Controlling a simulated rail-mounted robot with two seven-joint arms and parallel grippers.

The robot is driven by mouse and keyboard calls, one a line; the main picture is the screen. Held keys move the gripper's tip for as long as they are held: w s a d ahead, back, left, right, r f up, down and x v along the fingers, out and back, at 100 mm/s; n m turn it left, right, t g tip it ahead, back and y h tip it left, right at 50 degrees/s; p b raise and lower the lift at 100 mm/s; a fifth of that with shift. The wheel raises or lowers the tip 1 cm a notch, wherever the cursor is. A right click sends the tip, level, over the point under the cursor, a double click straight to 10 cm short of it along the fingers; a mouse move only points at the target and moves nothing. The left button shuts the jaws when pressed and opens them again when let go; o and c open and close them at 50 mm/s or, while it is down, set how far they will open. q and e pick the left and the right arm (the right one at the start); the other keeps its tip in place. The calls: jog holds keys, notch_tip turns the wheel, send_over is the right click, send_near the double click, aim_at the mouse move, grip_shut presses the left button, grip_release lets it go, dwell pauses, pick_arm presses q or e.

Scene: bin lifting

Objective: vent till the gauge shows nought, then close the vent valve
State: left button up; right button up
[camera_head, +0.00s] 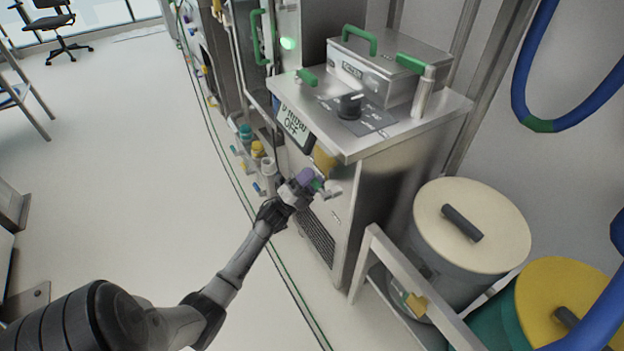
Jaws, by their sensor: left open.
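My left gripper (303,187) reaches to the front of the steel cabinet (385,175), below its top edge. It is open, with its fingers beside a purple knob-like part (306,176). I cannot tell whether they touch. A yellow part (324,158) sits just above on the cabinet front. Neither part can be told for sure as the vent valve. A tilted display (293,124) on the cabinet front reads "OFF" on its lower line; its upper line is unclear. No gauge reading can be made out. My right gripper is not in view.
A black dial (350,106) and a green-handled lidded box (390,65) are on the cabinet top. Several coloured valves (257,150) line the left side. A cream-lidded drum (470,215) and a yellow-lidded drum (560,290) stand right.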

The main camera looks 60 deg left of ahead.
pick_arm(q)
jog(key=p+v, duration=0.3)
jog(key=v, duration=1.1)
jog(key=shift+w+r, duration=0.1)
dwell(0.4)
